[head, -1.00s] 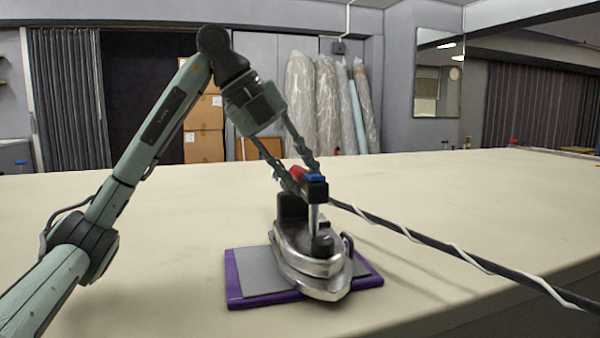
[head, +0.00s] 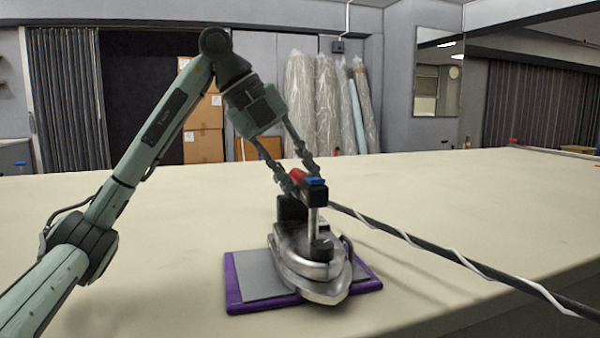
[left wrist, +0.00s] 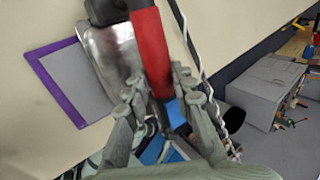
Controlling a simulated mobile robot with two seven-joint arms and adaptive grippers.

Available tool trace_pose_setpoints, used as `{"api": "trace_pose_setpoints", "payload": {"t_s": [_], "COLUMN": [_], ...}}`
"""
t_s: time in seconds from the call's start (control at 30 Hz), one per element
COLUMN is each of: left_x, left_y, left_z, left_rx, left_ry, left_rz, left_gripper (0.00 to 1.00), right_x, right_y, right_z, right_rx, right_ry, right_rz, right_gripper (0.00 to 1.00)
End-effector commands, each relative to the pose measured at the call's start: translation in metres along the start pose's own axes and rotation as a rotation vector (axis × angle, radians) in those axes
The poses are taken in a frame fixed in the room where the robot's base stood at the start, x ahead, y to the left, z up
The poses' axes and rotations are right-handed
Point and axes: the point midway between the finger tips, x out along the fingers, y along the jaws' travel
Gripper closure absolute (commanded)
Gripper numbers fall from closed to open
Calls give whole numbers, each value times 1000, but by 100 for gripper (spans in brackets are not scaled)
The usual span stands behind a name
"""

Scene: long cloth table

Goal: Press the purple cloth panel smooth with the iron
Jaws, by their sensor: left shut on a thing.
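The purple panel (head: 233,293) lies flat on the table, a purple border around a grey middle. It also shows in the left wrist view (left wrist: 56,90). The silver iron (head: 312,268) stands upright over the panel's right part, its pointed tip reaching past the front edge. I cannot tell whether its sole fully touches the cloth. My left gripper (head: 298,176) is above the iron, shut on its red handle, which shows clearly between the fingers in the left wrist view (left wrist: 153,52). The iron covers part of the panel. My right gripper is not in view.
A dark cord wound with white (head: 440,247) runs from the iron to the lower right. The cream table (head: 130,215) is clear around the panel, with its front edge at the lower right. Plastic-wrapped rolls (head: 325,105) and cardboard boxes (head: 204,146) stand behind it.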

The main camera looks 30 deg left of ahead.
Motion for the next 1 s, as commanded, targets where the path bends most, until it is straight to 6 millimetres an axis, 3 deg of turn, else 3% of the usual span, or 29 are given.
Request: {"api": "trace_pose_setpoints", "payload": {"t_s": [0.03,0.47,0.73,1.0], "left_x": [-11,-42,-57,-58], "left_y": [-7,-27,-37,-38], "left_z": [0,0,0,0], "left_rx": [1,1,1,1], "left_ry": [-3,-9,-9,-9], "left_rz": [-11,-21,-23,-22], "left_gripper": [100,100,100,100], "right_x": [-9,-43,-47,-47], "right_y": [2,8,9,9], "right_z": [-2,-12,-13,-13], "right_rx": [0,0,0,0], "right_ry": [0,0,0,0], "right_rz": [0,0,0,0], "right_gripper": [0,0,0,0]}}
